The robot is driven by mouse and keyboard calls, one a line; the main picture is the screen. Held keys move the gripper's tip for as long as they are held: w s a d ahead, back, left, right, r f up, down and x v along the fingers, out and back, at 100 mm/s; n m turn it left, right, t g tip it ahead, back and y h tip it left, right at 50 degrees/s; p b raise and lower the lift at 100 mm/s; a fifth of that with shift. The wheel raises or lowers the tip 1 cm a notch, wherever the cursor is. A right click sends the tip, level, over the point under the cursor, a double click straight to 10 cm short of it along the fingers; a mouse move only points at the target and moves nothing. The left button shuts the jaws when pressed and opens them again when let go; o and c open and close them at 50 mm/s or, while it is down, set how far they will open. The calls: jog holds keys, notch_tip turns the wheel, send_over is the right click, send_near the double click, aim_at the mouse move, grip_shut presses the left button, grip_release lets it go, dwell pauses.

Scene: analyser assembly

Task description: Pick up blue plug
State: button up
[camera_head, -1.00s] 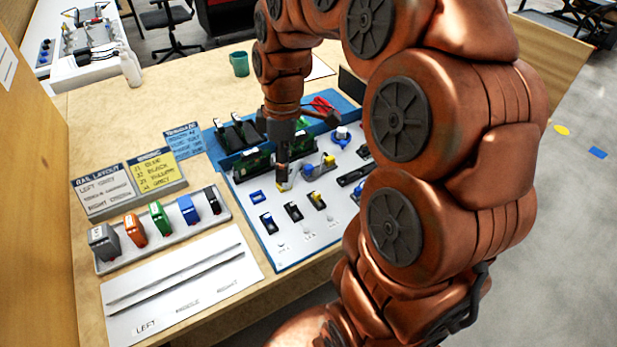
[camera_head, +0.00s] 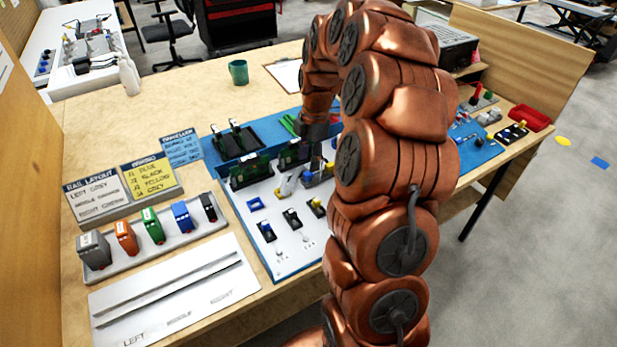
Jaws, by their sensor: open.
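My gripper (camera_head: 316,166) hangs down over the white board (camera_head: 283,263), at the far side near its middle. Its jaws are open, and the fingertips are small and partly hidden among the parts there.
A tray (camera_head: 130,262) with grey, orange, green, blue and black modules stands at left, behind a white rail sheet (camera_head: 165,300). Green circuit boards (camera_head: 250,170) stand along the board's far edge. A green cup (camera_head: 238,72) and a red bin (camera_head: 529,117) are farther off.

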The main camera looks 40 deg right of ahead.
aim_at(309, 173)
jog(key=f, duration=0.2)
jog(key=f+p, duration=0.1)
jog(key=f, duration=0.1)
jog(key=shift+s+a+f, duration=0.1)
jog(key=shift+s+f, duration=0.1)
jog(key=shift+f, duration=0.05)
jog(key=shift+w+f, duration=0.1)
jog(key=shift+f, duration=0.2)
jog(key=c, duration=0.9)
